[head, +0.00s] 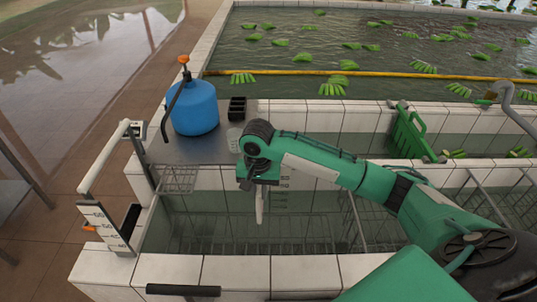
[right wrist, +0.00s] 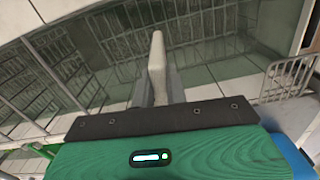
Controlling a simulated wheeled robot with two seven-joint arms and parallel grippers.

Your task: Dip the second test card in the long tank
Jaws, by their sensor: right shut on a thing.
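The long tank (head: 200,270) has white tiled walls and greenish water, with wire racks inside. My right gripper (head: 260,187) is above the water in the left part of the tank. It is shut on a narrow pale card (head: 260,207) that hangs down from its fingers. In the right wrist view the pale card (right wrist: 157,65) sticks out beyond the fingers, over the water and racks. I cannot tell whether the card's lower end touches the water. My left gripper is not in view.
A blue sprayer (head: 194,107), a black box (head: 237,108) and a clear cup (head: 234,139) stand on a metal shelf behind the gripper. A white-handled gauge (head: 108,225) is at the left wall. Banana bunches (head: 333,86) float in the back pool.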

